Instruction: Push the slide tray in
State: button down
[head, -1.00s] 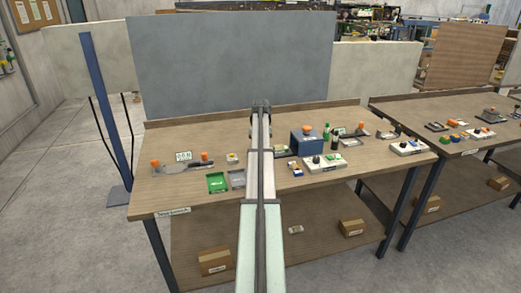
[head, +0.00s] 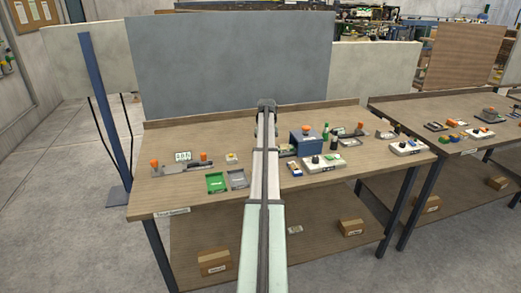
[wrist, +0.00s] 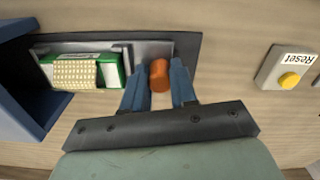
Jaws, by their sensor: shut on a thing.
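In the wrist view, the slide tray is a grey metal plate (wrist: 152,50) in a dark flat track (wrist: 190,45). An orange knob (wrist: 160,75) stands at its right end. My gripper (wrist: 158,82) is shut on the knob, one blue finger on each side. A green-framed piece with a woven beige patch (wrist: 75,73) lies on the tray's left part. The blue press housing (wrist: 20,100) stands at the tray's left end; it also shows in the head view (head: 307,145). How far the tray reaches into it I cannot tell. In the head view my arm hides the gripper and knob.
A Reset box with a yellow button (wrist: 287,70) stands right of the track. In the head view, a green tray (head: 216,183) and a grey tray (head: 238,179) lie left of my arm. A white control box (head: 324,164) stands in front of the press.

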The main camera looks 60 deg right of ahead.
jog(key=s+d, duration=0.4)
jog(key=shift+s+d, duration=0.1)
jog(key=shift+d, duration=0.05)
jog(key=c, duration=1.2)
grip_release()
jog(key=shift+o, duration=0.2)
notch_tip(320, 180, up, 14)
jog(key=shift+o, duration=0.3)
